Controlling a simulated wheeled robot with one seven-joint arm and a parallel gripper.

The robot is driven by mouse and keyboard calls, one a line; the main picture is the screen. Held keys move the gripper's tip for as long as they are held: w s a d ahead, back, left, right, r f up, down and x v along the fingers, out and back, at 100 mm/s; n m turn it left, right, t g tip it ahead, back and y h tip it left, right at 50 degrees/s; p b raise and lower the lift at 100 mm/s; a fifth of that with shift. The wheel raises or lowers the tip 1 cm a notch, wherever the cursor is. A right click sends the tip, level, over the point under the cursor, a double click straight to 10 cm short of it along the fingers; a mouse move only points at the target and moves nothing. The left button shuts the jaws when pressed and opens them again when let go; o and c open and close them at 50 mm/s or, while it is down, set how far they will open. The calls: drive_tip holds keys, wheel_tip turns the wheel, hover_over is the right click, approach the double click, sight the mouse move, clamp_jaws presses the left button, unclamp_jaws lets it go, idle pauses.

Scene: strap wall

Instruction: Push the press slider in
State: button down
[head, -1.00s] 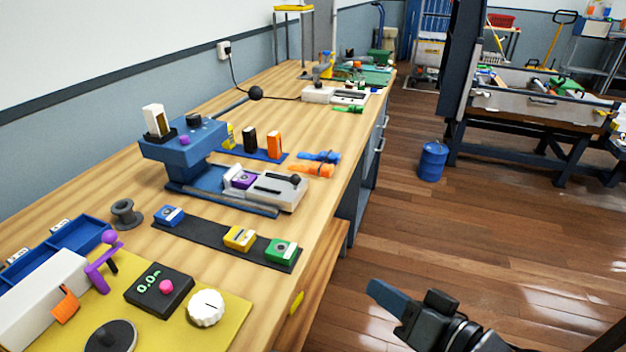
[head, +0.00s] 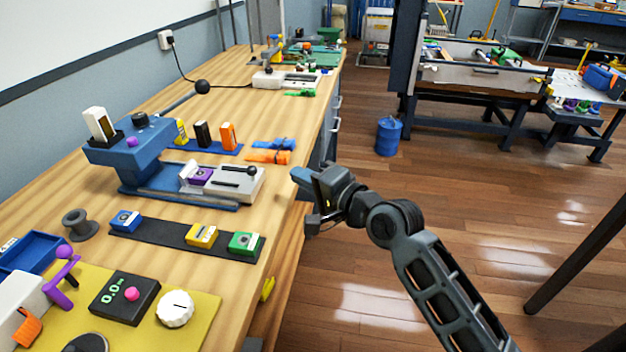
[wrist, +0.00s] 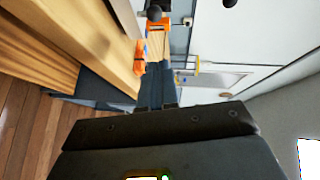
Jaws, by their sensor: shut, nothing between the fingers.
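The blue press (head: 133,152) stands on the wooden bench, with a long lever ending in a black ball (head: 202,87). Its slider (head: 236,183) is a light grey block with a dark slot and a small black knob, on a low blue base. A purple piece (head: 201,177) sits at its press end. The slider sticks out toward the bench's front edge. My gripper (head: 298,176) is shut and empty, to the right of the slider's outer end and apart from it.
A black strip (head: 170,237) with blue, yellow and green blocks lies in front of the press. Orange and blue clips (head: 270,151) lie behind the slider near the bench edge. A blue drum (head: 388,137) stands on the open floor to the right.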

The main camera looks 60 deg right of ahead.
drive_tip(key=x, duration=0.5)
drive_tip(key=shift+a+r, duration=0.1)
drive_tip(key=shift+w+a+f+p, duration=0.2)
drive_tip(key=shift+w+a+p, duration=0.2)
drive_tip(key=shift+w, duration=0.2)
drive_tip(key=shift+w+a+f+p, duration=0.15)
drive_tip(key=shift+w+a+p, duration=0.1)
drive_tip(key=shift+w+a, duration=0.25)
drive_tip(key=shift+w+a+f, duration=0.1)
drive_tip(key=shift+w, duration=0.25)
